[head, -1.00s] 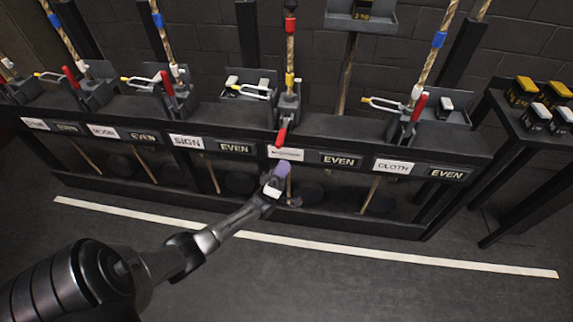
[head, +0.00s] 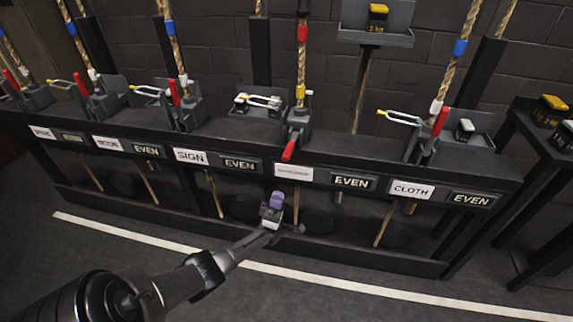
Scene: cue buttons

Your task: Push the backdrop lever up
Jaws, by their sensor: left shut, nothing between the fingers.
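The backdrop lever (head: 288,151) is red and tilts down and forward from its rope lock on the rail. The white label (head: 293,173) below it is too blurred to read. The other red levers, such as the one by the CLOTH label (head: 440,122), stand up. My left gripper (head: 276,200) is shut and empty, with purplish fingertips. It appears below the label and the lowered lever, apart from the lever. My right gripper is not in view.
A black rail (head: 230,142) carries several rope locks. A yellow-handled fork-like piece (head: 260,101) lies just left of the lowered lever. A side table (head: 548,135) stands at right.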

